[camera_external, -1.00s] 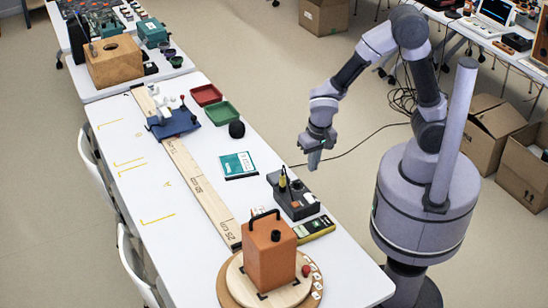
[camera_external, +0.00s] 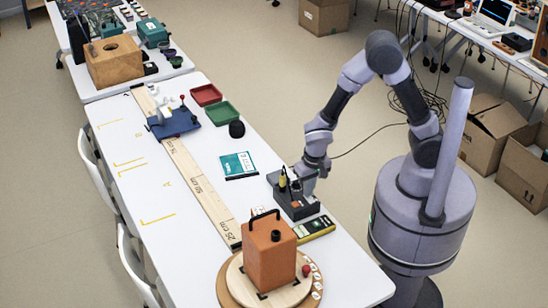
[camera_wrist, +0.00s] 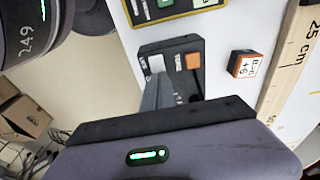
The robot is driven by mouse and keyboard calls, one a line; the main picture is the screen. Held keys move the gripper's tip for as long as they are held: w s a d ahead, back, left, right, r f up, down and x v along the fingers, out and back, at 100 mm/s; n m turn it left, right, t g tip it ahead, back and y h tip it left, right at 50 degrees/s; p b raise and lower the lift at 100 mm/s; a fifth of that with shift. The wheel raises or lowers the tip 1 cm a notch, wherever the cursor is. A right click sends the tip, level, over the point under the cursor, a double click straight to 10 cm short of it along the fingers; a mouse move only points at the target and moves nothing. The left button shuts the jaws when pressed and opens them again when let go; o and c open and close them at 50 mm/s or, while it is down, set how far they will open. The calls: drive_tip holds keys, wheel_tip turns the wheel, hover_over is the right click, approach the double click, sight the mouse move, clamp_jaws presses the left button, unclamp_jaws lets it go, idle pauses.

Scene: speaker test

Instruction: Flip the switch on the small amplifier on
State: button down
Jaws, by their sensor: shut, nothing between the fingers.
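The small amplifier (camera_external: 293,207) is a dark grey box on the white table, with a yellow-and-black piece standing at its left end. In the wrist view the amplifier (camera_wrist: 180,46) shows a pale switch-like part (camera_wrist: 156,63) and an orange square (camera_wrist: 193,62) on its top. My gripper (camera_external: 308,186) is shut and empty, low over the amplifier's right side. In the wrist view my gripper's fingertips (camera_wrist: 160,78) are right at the pale part and cover its near end. I cannot tell whether they touch it, or which way it is set.
An orange-brown box with a handle (camera_external: 270,255) stands on a round wooden board (camera_external: 236,285) in front. A yellow-edged device (camera_external: 318,228) lies close to the amplifier. A wooden ruler (camera_external: 200,190), teal packet (camera_external: 238,165) and black dome (camera_external: 237,129) lie left and behind.

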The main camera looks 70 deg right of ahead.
drive_tip(key=p, duration=0.3)
drive_tip(key=shift+s+d+r+g, duration=0.1)
drive_tip(key=shift+r+g, duration=0.15)
drive_tip(key=shift+g, duration=0.05)
drive_tip(key=shift+d+f+y+p, duration=0.1)
drive_tip(key=shift+f+y+p, duration=0.1)
drive_tip(key=shift+y+p, duration=0.45)
drive_tip(key=shift+w+f+b, duration=0.2)
drive_tip(key=shift+f+b, duration=0.1)
drive_tip(key=shift+f, duration=0.2)
drive_tip(key=shift+s, duration=0.2)
drive_tip(key=shift+s+f, duration=0.15)
drive_tip(key=shift+s+a+b, duration=0.2)
drive_tip(key=shift+s+b, duration=0.15)
drive_tip(key=shift+b, duration=0.1)
drive_tip(key=shift+a+g, duration=0.15)
drive_tip(key=shift+g, duration=0.15)
wheel_tip(320, 180, up, 15)
drive_tip(key=p, duration=0.7)
drive_tip(key=shift+w+a, duration=0.2)
drive_tip(key=shift+w, duration=0.25)
